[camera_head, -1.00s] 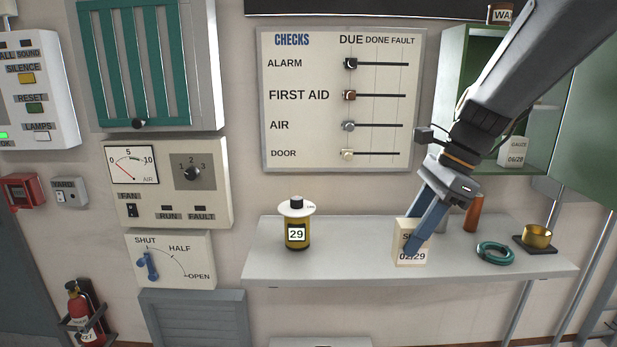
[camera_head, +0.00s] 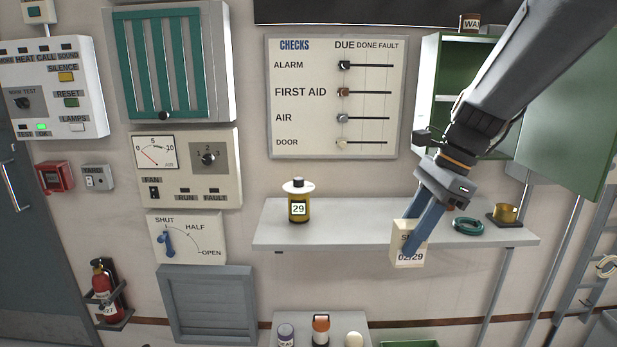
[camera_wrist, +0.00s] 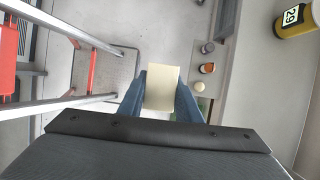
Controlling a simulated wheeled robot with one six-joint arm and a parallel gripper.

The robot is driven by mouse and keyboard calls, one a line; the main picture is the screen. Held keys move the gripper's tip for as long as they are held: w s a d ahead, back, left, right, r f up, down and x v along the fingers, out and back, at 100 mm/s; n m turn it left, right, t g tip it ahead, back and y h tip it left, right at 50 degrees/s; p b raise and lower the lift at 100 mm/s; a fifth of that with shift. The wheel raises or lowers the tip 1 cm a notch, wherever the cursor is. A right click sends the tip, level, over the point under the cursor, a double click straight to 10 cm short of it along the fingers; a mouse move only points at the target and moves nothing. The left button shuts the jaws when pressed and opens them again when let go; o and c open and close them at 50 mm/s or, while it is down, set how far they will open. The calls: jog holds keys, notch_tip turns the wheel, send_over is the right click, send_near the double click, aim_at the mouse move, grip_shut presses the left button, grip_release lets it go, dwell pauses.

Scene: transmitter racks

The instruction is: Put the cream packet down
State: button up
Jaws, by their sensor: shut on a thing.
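My gripper (camera_head: 418,232) is shut on the cream packet (camera_head: 408,256), which bears the date 02/29. In the head view the packet overlaps the front edge of the upper shelf (camera_head: 350,235). In the wrist view the packet (camera_wrist: 162,88) is between the two blue fingers of my gripper (camera_wrist: 162,95), with floor behind it and the shelf to the right. It is held in the air, in front of the shelf.
A yellow jar marked 29 (camera_head: 298,208), a teal ring (camera_head: 467,225) and a brass cup (camera_head: 505,213) stand on the shelf. Its middle is clear. Below, a lower surface (camera_head: 265,328) holds small containers. A green cabinet (camera_head: 440,70) stands open. A red-and-grey frame (camera_wrist: 90,70) shows at wrist-view left.

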jog(key=shift+w+f+n, duration=0.3)
jog(key=shift+w+f, duration=0.05)
jog(key=shift+w, duration=0.15)
jog(key=shift+d+f, duration=0.15)
jog(key=w+f+n+g+h+b, duration=0.1)
jog(key=w+f+n+g+h, duration=0.1)
jog(key=w+f+n, duration=0.6)
jog(key=w+f+n+g+h+b, duration=0.1)
jog(key=w+f+n+g, duration=0.15)
jog(key=f+n, duration=0.55)
jog(key=s+f, duration=0.3)
jog(key=f, duration=0.6)
jog(key=s+f+n+h, duration=0.1)
jog(key=s+f, duration=0.3)
jog(key=f, duration=0.5)
jog(key=shift+a+f, duration=0.2)
jog(key=shift+f, duration=0.15)
